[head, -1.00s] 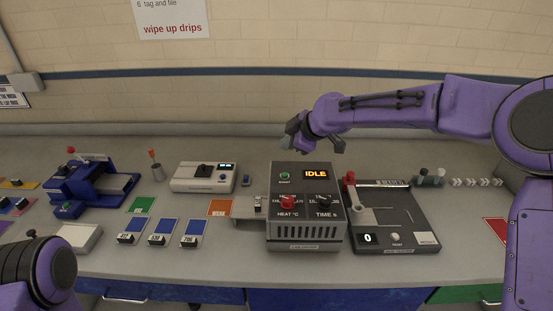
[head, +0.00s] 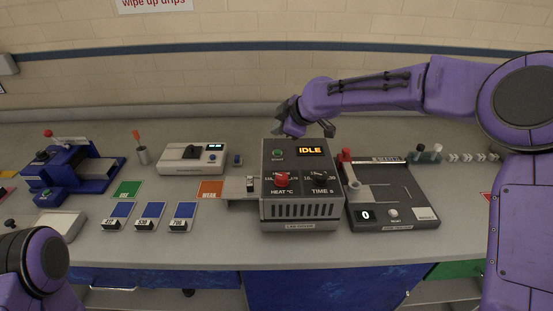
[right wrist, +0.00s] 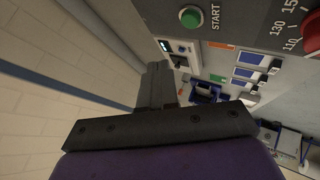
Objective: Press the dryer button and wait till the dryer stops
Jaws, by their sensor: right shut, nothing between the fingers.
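The dryer (head: 301,213) is a dark grey box in the middle of the bench in the head view. Its orange display (head: 310,151) reads IDLE. The green START button (head: 277,153) is at the upper left of its panel and also shows in the right wrist view (right wrist: 191,17). A red HEAT knob (head: 281,181) and a dark TIME knob sit below. My right gripper (head: 285,133) hangs just behind the dryer's back edge, near the button and apart from it. In the right wrist view its fingers (right wrist: 155,85) are shut and empty. My left gripper is out of view.
A flat grey device (head: 395,222) with a red-topped lever and a display reading 0 stands right of the dryer. A white device (head: 192,160), coloured cards and small blue trays lie to the left, with a blue press (head: 85,172) farther left.

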